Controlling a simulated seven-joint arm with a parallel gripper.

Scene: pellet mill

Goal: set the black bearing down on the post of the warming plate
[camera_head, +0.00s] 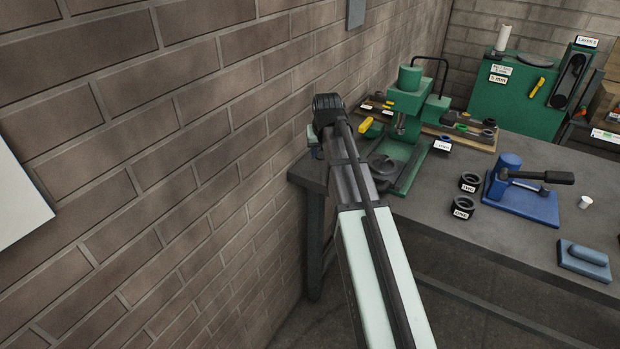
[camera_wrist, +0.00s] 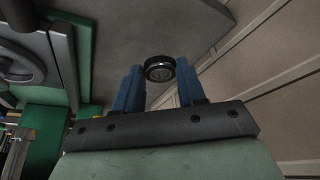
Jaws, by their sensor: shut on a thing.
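The black bearing (camera_wrist: 160,61), a short ring, is held between the tips of the blue fingers of my gripper (camera_wrist: 160,72) in the wrist view. My gripper (camera_head: 316,151) is mostly hidden behind my dark wrist in the head view, by the left end of the table near the brick wall. The bearing cannot be made out there. I cannot pick out the warming plate or its post for certain. A dark round stepped piece (camera_head: 384,168) lies by the green base near my arm. A grey round part (camera_wrist: 22,52) shows at the wrist view's upper left.
A green press (camera_head: 408,100) stands just right of my wrist. Two labelled black rings (camera_head: 468,183) (camera_head: 463,207) and a blue lever tool (camera_head: 522,192) stand further right. The brick wall (camera_head: 200,150) is close on the left. Bare table (camera_head: 425,185) lies between the press and rings.

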